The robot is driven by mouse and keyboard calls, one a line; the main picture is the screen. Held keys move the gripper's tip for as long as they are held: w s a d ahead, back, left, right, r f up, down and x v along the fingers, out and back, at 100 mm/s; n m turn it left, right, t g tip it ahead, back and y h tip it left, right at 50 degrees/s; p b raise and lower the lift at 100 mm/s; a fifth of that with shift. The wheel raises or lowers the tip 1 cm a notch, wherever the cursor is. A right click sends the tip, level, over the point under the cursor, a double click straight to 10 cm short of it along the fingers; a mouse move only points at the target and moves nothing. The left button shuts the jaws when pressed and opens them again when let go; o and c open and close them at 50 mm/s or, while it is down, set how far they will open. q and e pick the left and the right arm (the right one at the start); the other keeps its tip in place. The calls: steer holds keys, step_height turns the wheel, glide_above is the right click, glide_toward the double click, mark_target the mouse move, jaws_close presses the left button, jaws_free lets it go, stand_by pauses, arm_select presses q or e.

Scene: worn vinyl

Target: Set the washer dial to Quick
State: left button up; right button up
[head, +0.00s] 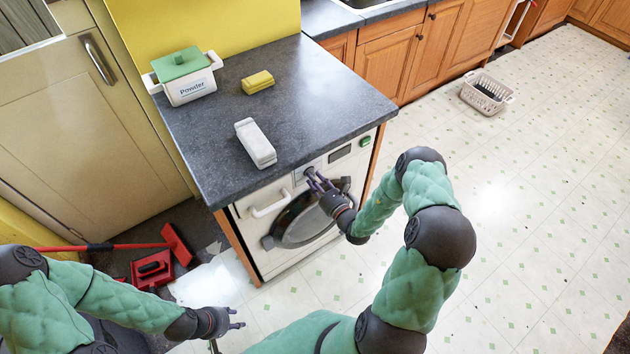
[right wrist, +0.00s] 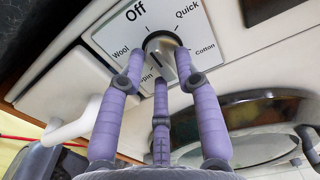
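The washer (head: 300,225) stands under the dark counter, its front facing the floor side. Its dial (right wrist: 162,44) is a silver knob on a white panel with the labels Off, Quick, Cotton, Spin and Wool. Quick (right wrist: 187,9) is at the dial's upper right. The dial's pointer is hard to read between my fingers. My right gripper (head: 318,183) is at the dial; in the right wrist view its purple fingers (right wrist: 161,62) stand around the knob, with tips at its sides. Whether they press on it is unclear. My left gripper (head: 238,318) is empty, low and away from the washer, its fingers apart.
A red dustpan (head: 152,270) and brush lie at the left. A basket (head: 487,92) is on the open floor at the right.

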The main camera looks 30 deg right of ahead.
jaws_close()
steer(key=shift+r+m+p, duration=0.15)
steer(key=shift+m+p, duration=1.2)
steer(key=shift+m, duration=1.6)
steer(key=shift+r+m+p, duration=0.1)
steer(key=shift+m+p, duration=1.25)
steer(key=shift+m, duration=1.6)
steer(key=shift+d, duration=0.1)
steer(key=o, duration=0.6)
jaws_free()
